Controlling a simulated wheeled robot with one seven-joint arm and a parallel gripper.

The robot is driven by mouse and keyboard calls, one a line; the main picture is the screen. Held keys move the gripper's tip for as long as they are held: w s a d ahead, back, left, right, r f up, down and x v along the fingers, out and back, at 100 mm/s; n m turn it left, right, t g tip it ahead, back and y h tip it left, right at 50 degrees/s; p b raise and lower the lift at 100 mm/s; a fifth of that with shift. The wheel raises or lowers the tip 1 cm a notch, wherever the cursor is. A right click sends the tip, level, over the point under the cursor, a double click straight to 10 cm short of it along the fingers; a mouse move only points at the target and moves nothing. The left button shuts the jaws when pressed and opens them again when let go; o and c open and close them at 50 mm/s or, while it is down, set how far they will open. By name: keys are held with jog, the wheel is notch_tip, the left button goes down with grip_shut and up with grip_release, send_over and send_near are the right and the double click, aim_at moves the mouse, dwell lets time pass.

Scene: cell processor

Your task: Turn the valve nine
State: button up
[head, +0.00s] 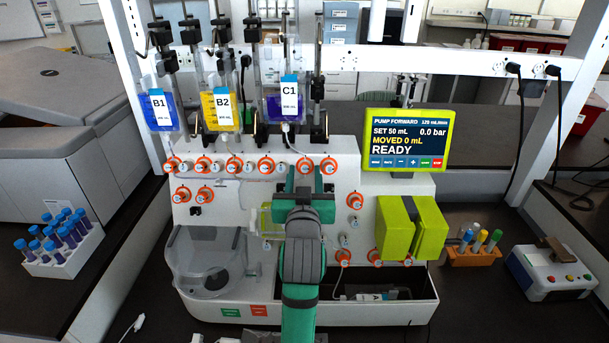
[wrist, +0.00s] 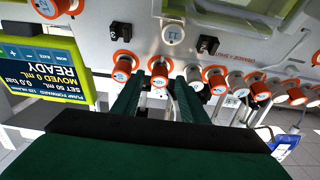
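A row of orange-ringed valves runs along the upper front of the white processor (head: 345,215). Their number labels are too small to read surely, so I cannot tell which is nine. My gripper (head: 304,180) is up against the right part of this row. In the wrist view, which is upside down, my gripper (wrist: 157,95) has its two green fingers apart. One orange-ringed valve (wrist: 159,66) shows between the fingertips, with gaps at its sides. A neighbouring valve (wrist: 122,62) stands just outside the left finger. In the head view another valve (head: 328,165) stands right of the gripper.
Bags B1 (head: 159,110), B2 (head: 219,110) and C1 (head: 287,108) hang above the row. The pump screen (head: 404,140) reads READY. Yellow-green blocks (head: 412,228) are at right. Tube racks (head: 62,250) (head: 472,256) stand on both sides.

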grip_shut()
jog(key=shift+d+n, duration=0.1)
jog(key=shift+n, duration=0.3)
jog(key=n+y, duration=0.1)
jog(key=n, duration=0.1)
jog(key=n+y, duration=0.1)
jog(key=n, duration=0.2)
jog(key=shift+w+d+n+g+y, duration=0.1)
jog(key=shift+d+n+g+y, duration=0.2)
jog(key=shift+n+y, duration=0.1)
jog(key=n+y, duration=0.1)
jog(key=n, duration=0.1)
jog(key=n+g+y, duration=0.1)
jog(key=n, duration=0.2)
jog(key=shift+d+r+n+g, duration=0.15)
jog(key=shift+r+n+g, duration=0.05)
jog(key=shift+n+g, duration=0.1)
jog(key=n, duration=0.2)
jog(key=n+g, duration=0.1)
jog(key=n, duration=0.1)
jog(key=shift+w+r+y, duration=0.1)
jog(key=shift+r+y, duration=0.1)
jog(key=shift+y, duration=0.2)
jog(key=n+g, duration=0.2)
jog(key=n, duration=0.2)
jog(key=shift+r+n, duration=0.1)
jog(key=shift+n, duration=0.3)
